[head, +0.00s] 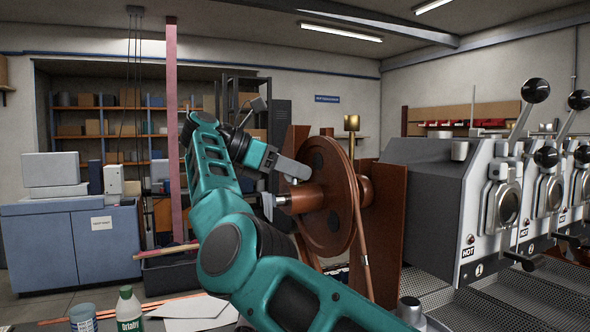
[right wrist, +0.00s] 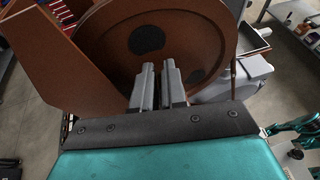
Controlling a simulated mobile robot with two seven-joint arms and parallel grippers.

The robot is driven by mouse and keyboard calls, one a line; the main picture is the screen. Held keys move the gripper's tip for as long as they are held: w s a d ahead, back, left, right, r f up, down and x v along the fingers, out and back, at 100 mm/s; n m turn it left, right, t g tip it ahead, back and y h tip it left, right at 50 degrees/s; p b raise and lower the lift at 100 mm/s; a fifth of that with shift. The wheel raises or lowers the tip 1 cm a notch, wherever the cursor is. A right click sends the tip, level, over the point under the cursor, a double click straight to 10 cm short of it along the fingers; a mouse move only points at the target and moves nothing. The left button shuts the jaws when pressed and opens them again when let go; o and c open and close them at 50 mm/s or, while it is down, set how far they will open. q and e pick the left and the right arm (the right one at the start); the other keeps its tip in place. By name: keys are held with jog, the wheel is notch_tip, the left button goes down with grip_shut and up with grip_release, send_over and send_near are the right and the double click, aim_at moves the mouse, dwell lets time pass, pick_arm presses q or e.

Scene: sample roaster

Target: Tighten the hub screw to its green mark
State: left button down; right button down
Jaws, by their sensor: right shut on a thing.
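A large copper-brown wheel (head: 328,195) stands upright in the middle of the head view, with a round hub (head: 306,198) on its left face. In the right wrist view the fingers (right wrist: 158,74) are close together in front of the wheel (right wrist: 150,42) and hide the screw. I cannot make out a green mark in either view. My left gripper is not in view.
Brown side panels (head: 386,215) stand beside the wheel. A grey machine (head: 432,190) with levers and round ports is at the right. A green-white bottle (head: 129,310), a can (head: 83,317) and papers (head: 188,312) lie at the front left. A reddish post (head: 171,130) rises behind my arm.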

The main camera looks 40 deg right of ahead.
jog(key=shift+f+m+g+y, duration=0.3)
jog(key=shift+f+g+y, duration=0.1)
jog(key=shift+f+g, duration=0.1)
dwell(0.3)
jog(key=c, duration=1.3)
grip_release()
jog(key=shift+s+a+r, duration=0.1)
jog(key=shift+s+r, duration=0.05)
jog(key=shift+o, duration=0.2)
jog(key=shift+w, duration=0.2)
jog(key=shift+r, duration=0.2)
